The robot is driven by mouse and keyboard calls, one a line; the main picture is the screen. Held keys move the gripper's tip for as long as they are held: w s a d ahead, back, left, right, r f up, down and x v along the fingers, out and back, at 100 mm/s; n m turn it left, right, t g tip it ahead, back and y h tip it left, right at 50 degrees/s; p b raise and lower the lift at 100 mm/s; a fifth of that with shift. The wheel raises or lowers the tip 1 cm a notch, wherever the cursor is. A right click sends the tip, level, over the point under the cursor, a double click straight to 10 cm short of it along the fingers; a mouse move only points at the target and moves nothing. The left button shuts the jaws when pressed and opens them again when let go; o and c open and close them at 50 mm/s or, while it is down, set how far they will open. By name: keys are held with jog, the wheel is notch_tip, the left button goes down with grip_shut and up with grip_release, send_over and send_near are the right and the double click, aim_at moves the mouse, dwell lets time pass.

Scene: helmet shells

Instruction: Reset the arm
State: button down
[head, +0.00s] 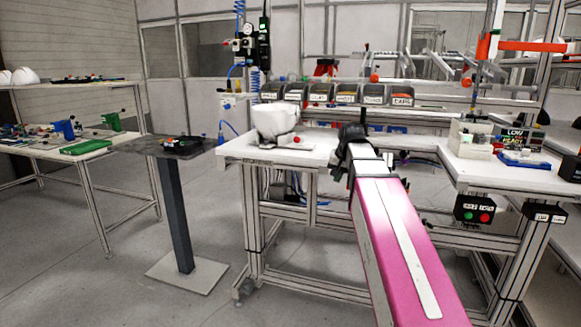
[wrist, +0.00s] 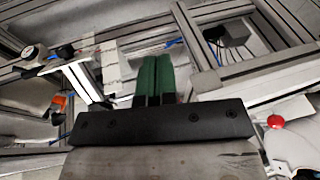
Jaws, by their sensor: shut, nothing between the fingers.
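My arm reaches forward over the middle workbench in the head view, with a pink link in the foreground. Its dark wrist end is above the bench, and the fingers are hidden there. In the wrist view my gripper (wrist: 154,75) shows two green fingers side by side, pressed together with nothing between them. Below them is the black gripper body. The fingers point toward aluminium frame bars and do not appear to touch anything.
A white helmet shell (head: 276,122) sits on a fixture at the left of the white workbench (head: 240,150). Labelled bins (head: 345,97) line its back. A dark pedestal table (head: 150,147) stands left. A right bench (head: 470,175) has a button box (head: 479,210).

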jog(key=s+f+n+g, duration=0.1)
jog(key=s+f, duration=0.4)
jog(key=f, duration=0.6)
jog(key=s+d+f+n+g+h, duration=0.1)
jog(key=s+f, duration=0.5)
jog(key=f, duration=0.6)
jog(key=s+d+f+g, duration=0.1)
jog(key=s+f, duration=0.5)
jog(key=f, duration=0.6)
jog(key=shift+n+g+h, duration=0.3)
jog(key=shift+n, duration=0.1)
